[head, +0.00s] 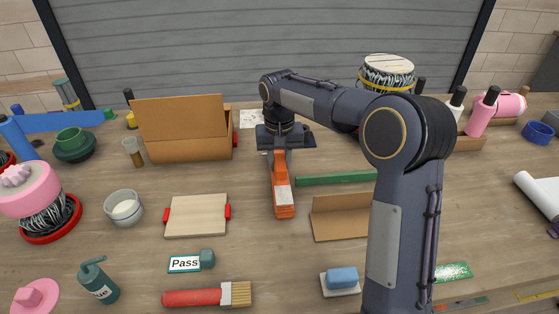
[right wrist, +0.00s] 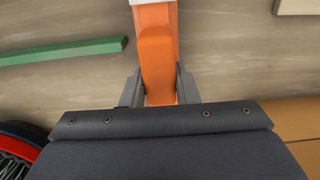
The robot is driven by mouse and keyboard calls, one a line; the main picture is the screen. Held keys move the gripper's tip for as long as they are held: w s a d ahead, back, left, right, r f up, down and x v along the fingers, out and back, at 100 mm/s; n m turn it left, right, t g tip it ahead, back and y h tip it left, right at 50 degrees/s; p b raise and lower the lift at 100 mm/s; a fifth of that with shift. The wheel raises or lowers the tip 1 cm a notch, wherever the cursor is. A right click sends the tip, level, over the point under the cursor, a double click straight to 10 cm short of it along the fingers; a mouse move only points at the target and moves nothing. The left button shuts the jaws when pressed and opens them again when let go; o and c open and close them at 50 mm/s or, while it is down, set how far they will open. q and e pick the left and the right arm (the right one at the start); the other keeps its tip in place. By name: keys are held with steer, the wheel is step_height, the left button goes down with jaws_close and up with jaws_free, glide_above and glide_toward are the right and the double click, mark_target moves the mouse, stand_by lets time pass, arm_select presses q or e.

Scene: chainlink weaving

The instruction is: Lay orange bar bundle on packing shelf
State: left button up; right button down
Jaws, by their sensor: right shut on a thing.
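The orange bar bundle (head: 283,200) is a long orange piece with a white band, near the middle of the table in the head view. My right gripper (head: 280,152) is above its far end and shut on it. In the right wrist view the bundle (right wrist: 157,50) sits between the two dark fingers (right wrist: 158,90) and points away from the palm. I cannot tell whether its near end touches the table. No thing is clearly marked as the packing shelf; an open brown cardboard box (head: 190,148) stands to the left of the gripper. My left gripper is not in view.
A green bar (head: 335,179) and a brown cardboard piece (head: 340,218) lie right of the bundle. A wooden board with red handles (head: 197,216) lies left. A Pass stamp (head: 190,262), brush (head: 207,297) and blue block (head: 341,278) are in front. Bare table surrounds the bundle's near end.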

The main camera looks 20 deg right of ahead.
stand_by(0.3)
steer(key=c, duration=1.1)
jaws_free()
steer(key=shift+f, duration=0.1)
